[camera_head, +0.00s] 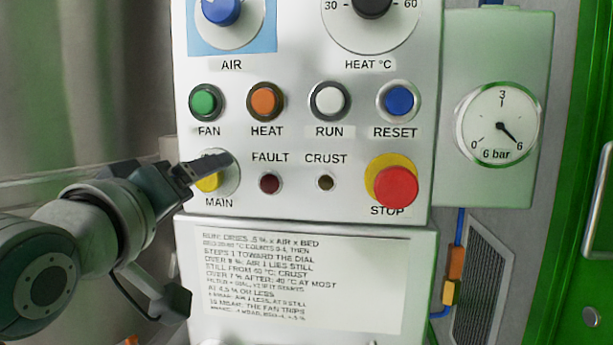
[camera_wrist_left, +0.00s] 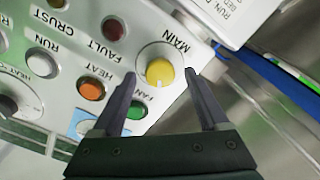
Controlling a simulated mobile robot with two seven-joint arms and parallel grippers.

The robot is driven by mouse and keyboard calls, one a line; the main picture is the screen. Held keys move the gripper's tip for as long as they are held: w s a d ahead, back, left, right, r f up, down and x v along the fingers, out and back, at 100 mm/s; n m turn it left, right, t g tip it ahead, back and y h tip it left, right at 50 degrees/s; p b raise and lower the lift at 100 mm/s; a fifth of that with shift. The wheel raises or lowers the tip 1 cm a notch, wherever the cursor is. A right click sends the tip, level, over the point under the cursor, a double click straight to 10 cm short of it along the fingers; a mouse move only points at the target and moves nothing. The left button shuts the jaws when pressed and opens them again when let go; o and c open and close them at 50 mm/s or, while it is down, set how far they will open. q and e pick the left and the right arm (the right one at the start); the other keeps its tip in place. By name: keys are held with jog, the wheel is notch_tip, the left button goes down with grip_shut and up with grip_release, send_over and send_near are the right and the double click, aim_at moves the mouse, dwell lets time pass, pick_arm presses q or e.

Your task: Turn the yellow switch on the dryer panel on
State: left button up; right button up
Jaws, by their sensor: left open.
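The yellow switch, labelled MAIN, shows in the head view (camera_head: 207,183) at the lower left of the white dryer panel (camera_head: 300,208), partly covered by my left gripper. In the left wrist view the yellow switch (camera_wrist_left: 159,72) is round, on a pale disc, with a short white mark on the edge nearest my gripper's palm. My left gripper (camera_head: 208,172) is open. In the left wrist view its two fingers (camera_wrist_left: 163,78) lie on either side of the switch, with gaps; whether they reach its depth I cannot tell. My right gripper is not in view.
Near the switch are the green FAN button (camera_head: 205,102), orange HEAT button (camera_head: 264,101), dark red FAULT lamp (camera_head: 270,183) and red STOP button (camera_head: 395,185) on yellow. A pressure gauge (camera_head: 499,125) stands right of the panel. A text plate (camera_head: 300,280) is below.

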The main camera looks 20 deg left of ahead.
pick_arm(q)
jog(key=shift+w+a, duration=0.1)
jog(key=shift+w, duration=0.3)
jog(key=shift+c, duration=0.3)
grip_shut()
